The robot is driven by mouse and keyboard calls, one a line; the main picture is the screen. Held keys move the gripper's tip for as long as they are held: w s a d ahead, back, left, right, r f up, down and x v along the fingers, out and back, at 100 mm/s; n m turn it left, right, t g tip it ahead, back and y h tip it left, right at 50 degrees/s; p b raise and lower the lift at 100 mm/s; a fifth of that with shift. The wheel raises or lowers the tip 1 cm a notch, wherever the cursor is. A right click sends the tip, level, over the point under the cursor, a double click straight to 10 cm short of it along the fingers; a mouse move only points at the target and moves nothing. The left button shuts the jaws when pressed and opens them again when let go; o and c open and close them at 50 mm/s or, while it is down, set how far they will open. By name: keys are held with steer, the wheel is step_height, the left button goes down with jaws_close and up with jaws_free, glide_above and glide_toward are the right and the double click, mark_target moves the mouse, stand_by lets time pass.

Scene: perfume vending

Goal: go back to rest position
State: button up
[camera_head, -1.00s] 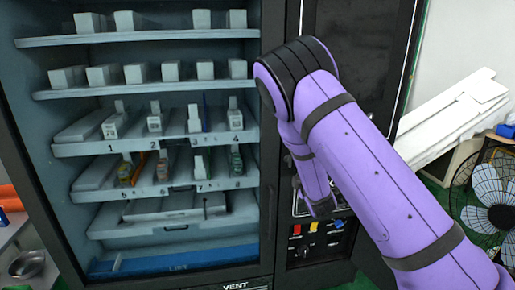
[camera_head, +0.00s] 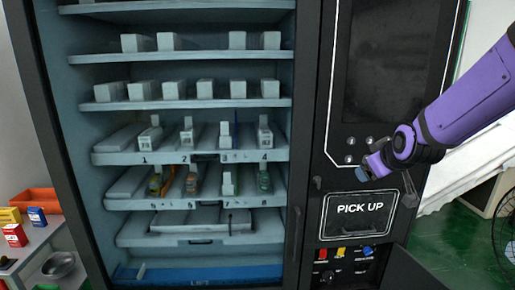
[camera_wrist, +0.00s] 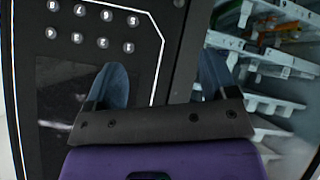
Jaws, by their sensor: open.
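My gripper (camera_head: 368,168) is in front of the vending machine's right-hand panel, just above the PICK UP flap (camera_head: 360,213) in the head view. My purple arm reaches in from the right edge. In the wrist view my gripper (camera_wrist: 160,85) shows two blue-grey fingers spread apart with nothing between them. The machine's keypad (camera_wrist: 90,25) is ahead of the left finger, and the shelves (camera_wrist: 275,65) are beyond the right finger. The gap between the fingers and the panel is hard to judge.
The vending machine (camera_head: 310,120) holds several shelves of small boxes and bottles behind its front. Coloured knobs (camera_head: 341,252) sit below the flap, near an open lower door (camera_head: 425,270). A side table (camera_head: 45,235) with small boxes stands left. A fan (camera_head: 507,225) stands at right.

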steer(key=s+r+m+g, duration=0.2)
steer(key=s+r, duration=0.2)
steer(key=s, duration=1.1)
steer(key=s+r+m+g, duration=0.3)
steer(key=s, duration=1.1)
steer(key=shift+s+r, duration=0.35)
steer(key=shift+s, duration=0.05)
steer(key=shift+d, duration=0.1)
steer(key=shift+c, duration=0.3)
